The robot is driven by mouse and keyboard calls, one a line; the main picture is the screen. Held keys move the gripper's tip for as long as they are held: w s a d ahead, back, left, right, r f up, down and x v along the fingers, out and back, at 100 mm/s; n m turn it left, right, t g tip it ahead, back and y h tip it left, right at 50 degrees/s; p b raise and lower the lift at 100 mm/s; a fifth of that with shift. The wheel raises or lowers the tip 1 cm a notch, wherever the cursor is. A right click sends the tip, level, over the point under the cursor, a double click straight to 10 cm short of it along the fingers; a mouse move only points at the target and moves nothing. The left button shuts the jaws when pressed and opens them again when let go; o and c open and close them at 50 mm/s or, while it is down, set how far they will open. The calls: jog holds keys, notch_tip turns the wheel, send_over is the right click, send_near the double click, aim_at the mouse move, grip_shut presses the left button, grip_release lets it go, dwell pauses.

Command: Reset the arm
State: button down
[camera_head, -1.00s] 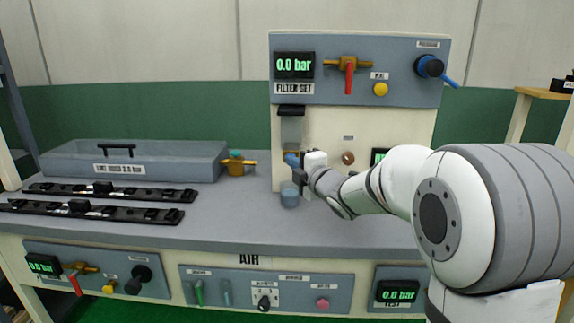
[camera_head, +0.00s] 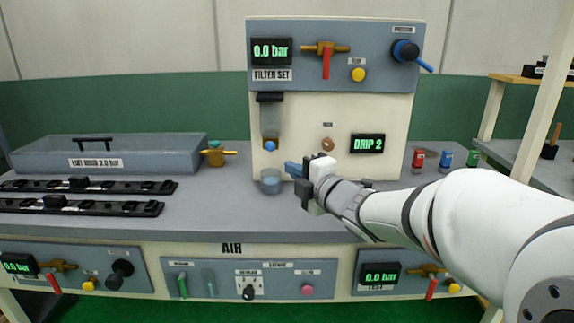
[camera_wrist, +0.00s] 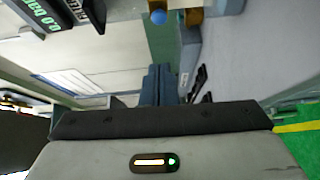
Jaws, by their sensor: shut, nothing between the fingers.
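My gripper (camera_head: 292,168) is at the end of my white arm, in front of the filter panel and above the grey bench top. Its blue fingers are shut and hold nothing. They point left, just right of the blue drain knob (camera_head: 269,146) and above the small clear blue cup (camera_head: 271,181). In the wrist view the shut fingers (camera_wrist: 158,85) show at the middle, with the blue knob (camera_wrist: 158,17) beyond them. I cannot see a gap between the fingers and the cup clearly.
The filter panel (camera_head: 345,110) reads 0.0 bar and "DRIP 2". Two black clip rails (camera_head: 90,207) and a grey lidded box (camera_head: 110,155) lie at left. Red, blue and green small cans (camera_head: 446,158) stand at right. The bench front (camera_head: 240,280) carries valves and knobs.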

dwell(0.3)
jog(key=s+d+m+g+h+p, duration=0.4)
jog(key=s+d+m+h+p, duration=0.3)
jog(key=d+m+h+p, duration=0.55)
jog(key=s+a+f+m+g+y+p, duration=0.1)
jog(key=s+m+g+y+p, duration=0.2)
jog(key=s+m+g, duration=0.5)
jog(key=s+m, duration=0.3)
jog(key=s, duration=0.7)
jog(key=shift+a+f+m+p, duration=0.15)
jog(key=shift+a+m+p, duration=0.1)
jog(key=shift+m+p, duration=0.15)
dwell(1.2)
